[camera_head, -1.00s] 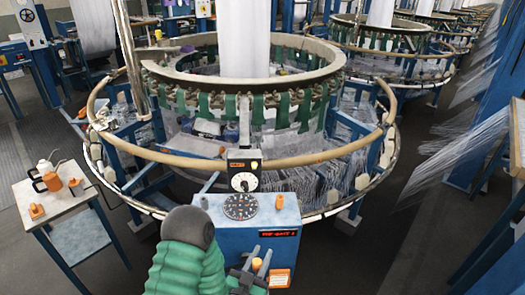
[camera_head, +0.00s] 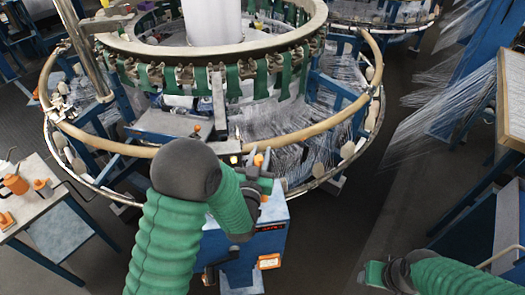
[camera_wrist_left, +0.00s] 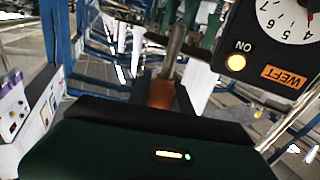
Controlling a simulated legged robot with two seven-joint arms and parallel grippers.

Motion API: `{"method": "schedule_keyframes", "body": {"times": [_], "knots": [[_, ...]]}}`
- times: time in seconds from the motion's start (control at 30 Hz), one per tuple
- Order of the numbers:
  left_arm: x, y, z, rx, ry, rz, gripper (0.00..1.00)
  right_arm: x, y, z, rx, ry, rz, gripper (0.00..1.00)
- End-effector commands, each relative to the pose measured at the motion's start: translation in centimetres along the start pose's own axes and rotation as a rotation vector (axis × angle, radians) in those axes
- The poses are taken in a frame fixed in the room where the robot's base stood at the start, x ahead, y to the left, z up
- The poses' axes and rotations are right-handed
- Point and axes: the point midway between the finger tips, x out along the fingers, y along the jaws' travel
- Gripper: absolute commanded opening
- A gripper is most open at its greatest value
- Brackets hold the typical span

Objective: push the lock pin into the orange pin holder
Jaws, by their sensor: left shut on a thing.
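My left gripper (camera_head: 262,172) is above the blue control box (camera_head: 265,235) in front of the loom. It is shut on what looks like the lock pin; its orange part (camera_wrist_left: 160,94) sits between the dark fingers in the left wrist view. A metal shaft (camera_wrist_left: 175,48) extends away from the orange part. In the head view, an orange piece (camera_head: 258,160) shows at the fingertips. I cannot tell which orange part is the pin holder; my arm covers much of the box top. My right gripper (camera_head: 375,273) is at the lower right, apart from the box, its fingers unclear.
The loom's wooden ring (camera_head: 130,147) curves close behind the box. A dial panel with a lit button (camera_wrist_left: 236,62) is close at the right in the wrist view. A side table (camera_head: 50,195) with an orange bottle (camera_head: 17,184) and orange blocks stands at the left.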

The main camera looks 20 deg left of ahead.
Motion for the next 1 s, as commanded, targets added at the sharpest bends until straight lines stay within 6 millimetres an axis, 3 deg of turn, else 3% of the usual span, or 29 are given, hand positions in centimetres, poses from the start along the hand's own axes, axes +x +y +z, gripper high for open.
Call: {"method": "schedule_keyframes", "body": {"times": [0.2,0.53,1.0], "knots": [[-0.1,0.6,2.3,0.005,0.0,0.003,0.0,1.7,0.0,0.4,0.001,0.0,0.0,0.51],[-0.1,-0.2,5.4,-0.003,0.0,0.002,0.0,3.6,0.0,0.8,0.001,0.0,0.0,0.51],[-0.3,0.7,4.9,0.003,0.002,0.003,0.0,3.6,0.0,0.8,0.001,0.0,0.0,0.51]]}}
